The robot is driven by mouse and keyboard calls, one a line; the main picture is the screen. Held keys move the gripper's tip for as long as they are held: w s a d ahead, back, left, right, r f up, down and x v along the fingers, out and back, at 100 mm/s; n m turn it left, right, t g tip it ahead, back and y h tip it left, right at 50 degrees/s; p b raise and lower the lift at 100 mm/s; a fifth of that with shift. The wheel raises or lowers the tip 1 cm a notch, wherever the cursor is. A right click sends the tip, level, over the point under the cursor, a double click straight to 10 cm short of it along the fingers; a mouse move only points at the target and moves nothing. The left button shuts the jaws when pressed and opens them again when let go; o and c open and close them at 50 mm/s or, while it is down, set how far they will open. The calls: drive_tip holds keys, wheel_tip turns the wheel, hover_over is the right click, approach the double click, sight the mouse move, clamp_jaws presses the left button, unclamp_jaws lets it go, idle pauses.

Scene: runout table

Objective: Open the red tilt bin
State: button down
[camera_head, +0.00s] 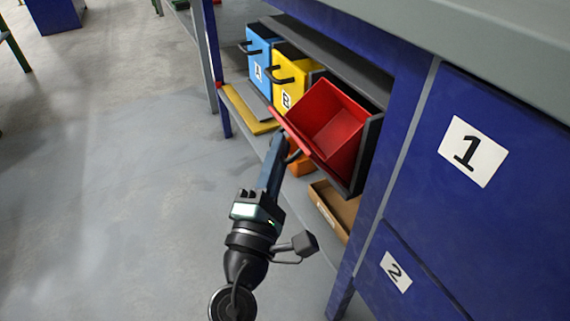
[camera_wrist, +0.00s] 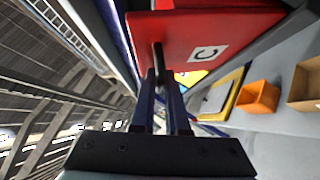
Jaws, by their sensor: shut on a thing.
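The red tilt bin (camera_head: 331,128) is tipped outward from its dark housing, and its empty inside shows in the head view. In the wrist view its red front (camera_wrist: 215,38) carries a label with the letter C. My gripper (camera_head: 282,146) is at the bin's front. In the wrist view my gripper (camera_wrist: 165,80) has its two fingers shut on the dark handle (camera_wrist: 158,58) of the red bin. The fingertips are partly hidden by the bin's edge in the head view.
A yellow bin B (camera_head: 290,78) and a blue bin A (camera_head: 260,62) stand upright beside the red one. Below are a yellow tray (camera_head: 247,108), an orange box (camera_head: 301,167) and a cardboard box (camera_head: 335,208). Blue cabinet drawers (camera_head: 440,200) stand right.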

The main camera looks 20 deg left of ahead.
drive_tip(key=shift+s+a+f+b, duration=0.2)
drive_tip(key=shift+f+b, duration=0.4)
drive_tip(key=shift+b, duration=0.15)
drive_tip(key=c, duration=0.9)
unclamp_jaws()
drive_tip(key=b+v, duration=0.3)
drive_tip(key=v, duration=1)
drive_tip(key=shift+b, duration=0.4)
